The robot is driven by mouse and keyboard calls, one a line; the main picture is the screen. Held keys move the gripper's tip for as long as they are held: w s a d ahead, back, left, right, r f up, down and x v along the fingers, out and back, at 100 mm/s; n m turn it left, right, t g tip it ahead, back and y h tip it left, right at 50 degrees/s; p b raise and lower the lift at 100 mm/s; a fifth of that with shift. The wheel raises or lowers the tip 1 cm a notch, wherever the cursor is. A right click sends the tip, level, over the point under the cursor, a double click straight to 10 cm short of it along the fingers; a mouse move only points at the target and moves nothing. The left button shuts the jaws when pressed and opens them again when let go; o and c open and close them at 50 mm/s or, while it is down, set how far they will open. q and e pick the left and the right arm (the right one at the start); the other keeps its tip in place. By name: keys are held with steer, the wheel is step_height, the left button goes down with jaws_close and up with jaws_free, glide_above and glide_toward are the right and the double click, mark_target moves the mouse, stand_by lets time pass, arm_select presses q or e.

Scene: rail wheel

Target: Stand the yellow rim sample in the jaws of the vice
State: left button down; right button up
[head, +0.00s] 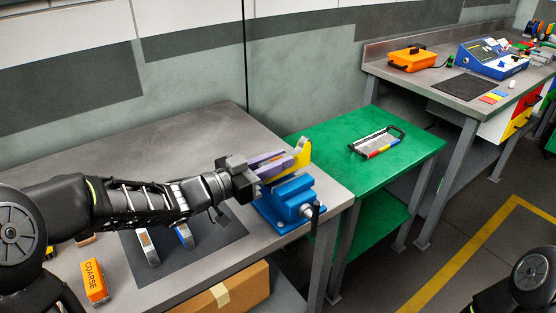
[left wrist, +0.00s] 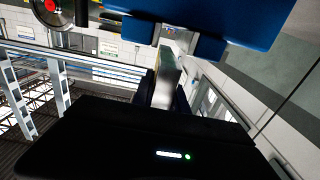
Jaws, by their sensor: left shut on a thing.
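The yellow rim sample (head: 302,153) is between the purple-grey fingers of my left gripper (head: 278,163), which is shut on it. Its curved yellow end stands up past the fingertips, and the fingers hide much of the rest. The blue vice (head: 291,203) is on the near right corner of the grey workbench, right below the gripper. The sample is over the vice; I cannot tell whether it sits between the jaws or touches them. In the left wrist view, large blue surfaces and a greyish strip fill the middle and top, and I cannot identify them surely. My right gripper is not in view.
A dark mat (head: 212,241) on the bench holds other samples, one with a blue face (head: 184,236). An orange block marked COARSE (head: 95,280) lies at the front left. A green table (head: 345,172) with a framed tool (head: 378,142) stands right of the bench.

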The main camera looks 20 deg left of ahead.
mark_target(278, 176)
arm_select(q)
steer(key=shift+f+b, duration=1.25)
steer(key=shift+f, duration=0.15)
stand_by(0.4)
stand_by(1.6)
stand_by(0.8)
steer(key=c, duration=1.5)
jaws_free()
steer(key=shift+o, duration=1.3)
steer(key=shift+f, duration=0.25)
steer(key=v, duration=0.7)
steer(key=shift+s+a+r, duration=0.2)
steer(key=shift+s, duration=0.15)
